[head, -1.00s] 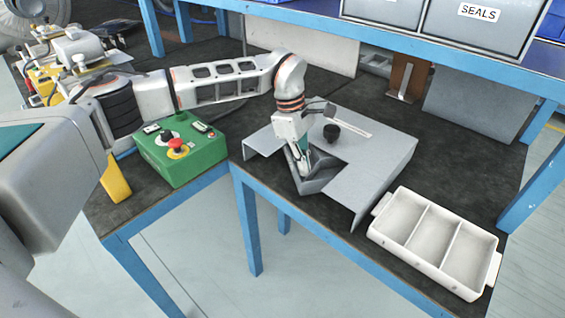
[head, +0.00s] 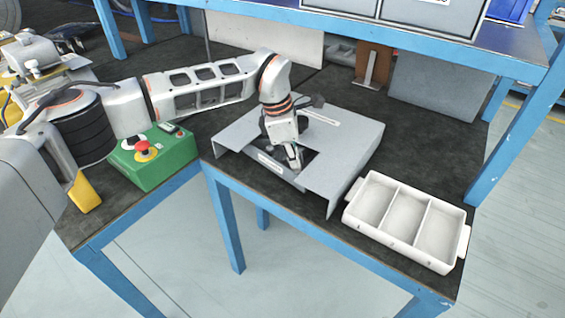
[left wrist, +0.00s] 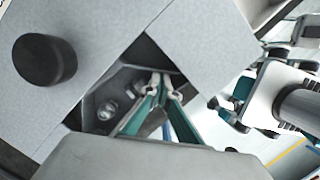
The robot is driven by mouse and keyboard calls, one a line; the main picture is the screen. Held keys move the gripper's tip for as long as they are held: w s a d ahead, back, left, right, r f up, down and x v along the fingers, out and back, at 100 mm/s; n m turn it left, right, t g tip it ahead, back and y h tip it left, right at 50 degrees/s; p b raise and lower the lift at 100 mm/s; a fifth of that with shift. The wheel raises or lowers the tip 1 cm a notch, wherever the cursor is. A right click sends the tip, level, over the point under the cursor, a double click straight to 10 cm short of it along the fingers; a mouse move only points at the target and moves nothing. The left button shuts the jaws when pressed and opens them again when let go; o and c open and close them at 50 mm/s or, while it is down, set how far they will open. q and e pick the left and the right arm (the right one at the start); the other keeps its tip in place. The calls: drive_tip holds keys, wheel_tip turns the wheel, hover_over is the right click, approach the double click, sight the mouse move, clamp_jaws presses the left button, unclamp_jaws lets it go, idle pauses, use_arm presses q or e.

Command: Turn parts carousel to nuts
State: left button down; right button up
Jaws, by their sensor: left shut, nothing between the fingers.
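The parts carousel sits under a grey sheet-metal cover (head: 345,135) with a cut-out at its front corner. A pale label (head: 270,163), too small to read, shows on a tray wall in the cut-out. My left gripper (head: 294,163) points down into this cut-out; its fingers are closed and empty. In the left wrist view the teal-lined fingers (left wrist: 158,95) reach into a dark grey compartment, beside a few shiny metal pieces (left wrist: 107,108) that look like nuts. A black knob (left wrist: 45,60) stands on the cover. What looks like my right gripper (left wrist: 240,100) shows at the right; its jaw state is unclear.
A white three-compartment tray (head: 408,218) stands empty to the right of the cover. A green control box (head: 155,158) with a red button is at the left, below my left arm. A blue shelf (head: 430,50) with grey bins overhangs the back.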

use_arm(q)
drive_tip(key=shift+d, duration=0.45)
use_arm(e)
drive_tip(key=shift+w+a, duration=0.15)
drive_tip(key=shift+w, duration=0.05)
use_arm(q)
drive_tip(key=shift+r, duration=0.1)
use_arm(e)
drive_tip(key=shift+w+r, duration=0.1)
drive_tip(key=shift+r, duration=0.1)
